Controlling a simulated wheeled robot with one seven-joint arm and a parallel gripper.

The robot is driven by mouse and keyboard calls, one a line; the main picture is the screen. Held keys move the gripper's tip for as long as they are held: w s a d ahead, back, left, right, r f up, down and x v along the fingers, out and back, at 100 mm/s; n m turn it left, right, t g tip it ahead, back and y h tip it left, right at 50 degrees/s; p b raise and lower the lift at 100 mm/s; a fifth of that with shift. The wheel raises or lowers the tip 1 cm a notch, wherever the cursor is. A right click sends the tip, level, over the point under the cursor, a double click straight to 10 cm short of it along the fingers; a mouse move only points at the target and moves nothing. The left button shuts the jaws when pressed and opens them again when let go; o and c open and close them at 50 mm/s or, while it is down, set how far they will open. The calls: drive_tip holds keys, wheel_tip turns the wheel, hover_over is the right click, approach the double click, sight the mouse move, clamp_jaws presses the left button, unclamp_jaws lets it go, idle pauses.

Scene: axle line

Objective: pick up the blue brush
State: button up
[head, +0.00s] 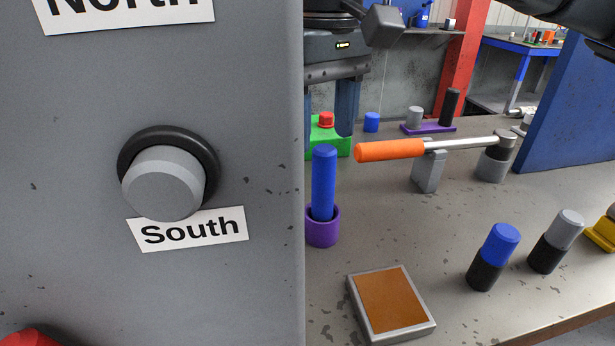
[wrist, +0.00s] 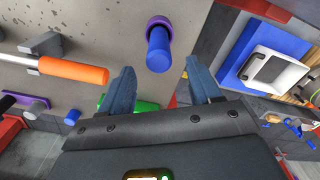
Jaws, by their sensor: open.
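A plain blue upright cylinder, which I take for the blue brush (head: 323,172), stands in a purple round holder (head: 322,232) on the grey bench, beside the large grey panel. My gripper (head: 328,136) is open and empty, pointing down, with its fingertips around or behind the top of the blue cylinder in the head view. In the wrist view, the blue cylinder (wrist: 159,52) shows between and beyond the fingertips (wrist: 160,74), apart from them, with the purple holder (wrist: 158,22) at its far end. The cylinder's lower end is hidden inside the holder.
A torque-wrench-like tool with an orange handle (head: 390,150) lies on supports just right of the brush. A brown-topped tray (head: 388,302) and blue-and-black cylinder (head: 493,256) stand in front. The grey panel (head: 230,90) with a knob (head: 163,183) blocks the left.

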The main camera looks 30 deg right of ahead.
sight(323, 175)
drive_tip(key=shift+w+f, duration=0.15)
drive_tip(key=shift+f, duration=0.55)
drive_tip(key=f, duration=0.6)
drive_tip(key=shift+s+f+p, duration=0.2)
drive_tip(key=shift+s+p, duration=0.05)
drive_tip(key=shift+p, duration=0.15)
drive_tip(key=shift+c, duration=0.3)
drive_tip(key=c, duration=1.1)
drive_tip(key=shift+o, duration=0.2)
drive_tip(key=shift+r, duration=0.1)
wheel_tip(323, 175, up, 10)
drive_tip(key=shift+f, duration=0.1)
